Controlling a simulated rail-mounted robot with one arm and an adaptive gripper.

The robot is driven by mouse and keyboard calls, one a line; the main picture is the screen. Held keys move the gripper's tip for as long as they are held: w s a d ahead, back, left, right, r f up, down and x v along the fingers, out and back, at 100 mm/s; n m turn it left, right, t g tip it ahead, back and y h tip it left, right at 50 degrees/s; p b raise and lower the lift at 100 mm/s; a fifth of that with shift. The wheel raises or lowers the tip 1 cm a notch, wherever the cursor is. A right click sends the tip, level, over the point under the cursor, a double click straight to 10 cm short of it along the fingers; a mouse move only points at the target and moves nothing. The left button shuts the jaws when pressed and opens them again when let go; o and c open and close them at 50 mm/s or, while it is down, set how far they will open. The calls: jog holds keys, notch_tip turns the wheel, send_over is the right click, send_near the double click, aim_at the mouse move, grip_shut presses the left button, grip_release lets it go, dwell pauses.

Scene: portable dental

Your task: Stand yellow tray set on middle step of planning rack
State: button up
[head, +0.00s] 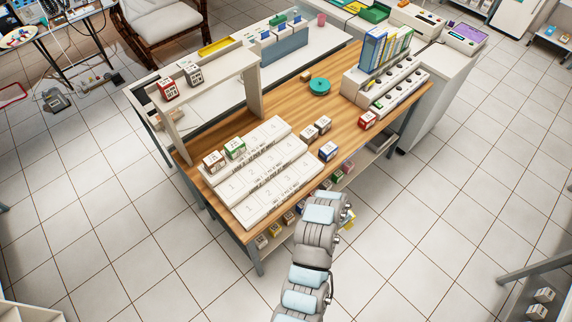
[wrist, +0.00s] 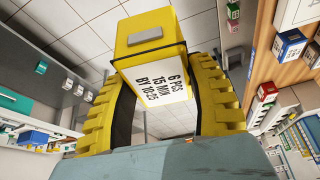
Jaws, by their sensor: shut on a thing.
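The yellow tray set (wrist: 152,45) is a yellow box with a white label reading "6 PCS 15 MIN BY 10:25". My gripper (wrist: 162,75) is shut on it, one yellow finger on each side. In the head view, a bit of yellow (head: 349,222) shows beside my arm, past the table's front edge; my arm hides most of the gripper there. The white planning rack (head: 262,172) has three numbered steps and stands on the wooden table. A brown-marked box (head: 213,162) and a green-marked box (head: 234,148) stand on its back step. The middle and front steps look bare.
Two boxes (head: 316,127) and a blue box (head: 328,150) stand right of the rack, with a red box (head: 367,120) farther right. A white raised shelf (head: 215,82) stands behind the rack. A lower shelf under the tabletop holds several boxes (head: 262,241). A teal disc (head: 320,86) lies behind.

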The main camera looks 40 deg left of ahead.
jog(key=s+a+r+n, duration=0.1)
jog(key=s+a, duration=0.3)
jog(key=a, duration=0.6)
jog(key=s+a+r+p, duration=0.1)
jog(key=s+a, duration=0.2)
jog(key=a, duration=0.7)
jog(key=s+a+r+n, duration=0.1)
jog(key=s+a, duration=0.3)
jog(key=a, duration=0.6)
jog(key=shift+y, duration=0.3)
jog(key=a+f+b, duration=0.3)
jog(key=a+b, duration=0.1)
jog(key=b, duration=0.1)
jog(key=s+a+f+b, duration=0.1)
jog(key=a+f+b, duration=0.2)
jog(key=a+b, duration=0.1)
jog(key=s+a+f+b, duration=0.1)
jog(key=a+f+b, duration=0.2)
jog(key=a+b, duration=0.1)
jog(key=shift+s+a+f+b, duration=0.25)
jog(key=shift+a+f+b, duration=0.05)
jog(key=shift+b, duration=0.55)
jog(key=shift+a+b, duration=0.3)
jog(key=shift+b, duration=0.35)
